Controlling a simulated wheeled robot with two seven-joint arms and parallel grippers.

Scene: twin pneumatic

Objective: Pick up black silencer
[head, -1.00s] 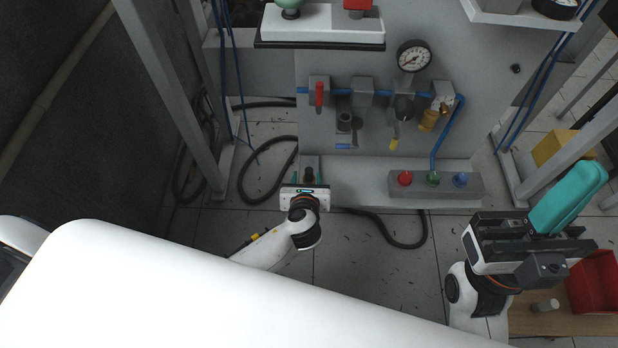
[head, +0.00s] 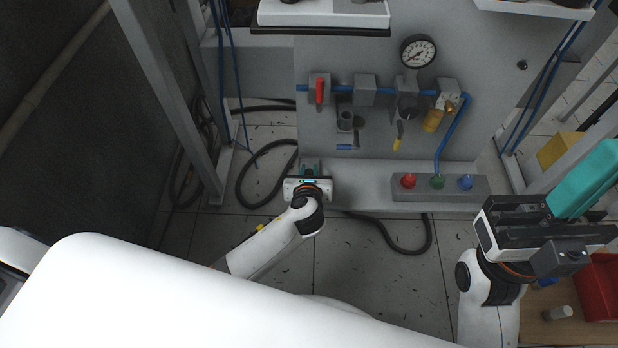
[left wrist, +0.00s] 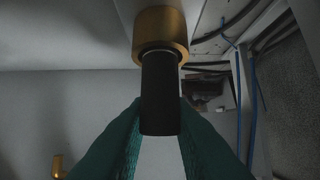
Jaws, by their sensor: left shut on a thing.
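The black silencer (left wrist: 160,95) is a dark cylinder that hangs below a brass fitting (left wrist: 160,30) in the left wrist view. My left gripper (left wrist: 160,125) has its teal fingers on both sides of the silencer's lower part and is shut on it. The silencer still sits against the brass fitting. In the head view my left gripper (head: 309,164) is at the lower left edge of the grey panel, and the silencer cannot be made out there. My right gripper (head: 585,185) is at the far right, its teal fingers pointing up and right; their gap is not clear.
The grey panel (head: 375,140) carries a pressure gauge (head: 418,51), a red-handled valve (head: 319,90) and blue tubing. A button box (head: 438,187) sits on its ledge. A red bin (head: 603,285) lies below my right gripper. Dark hoses lie on the floor.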

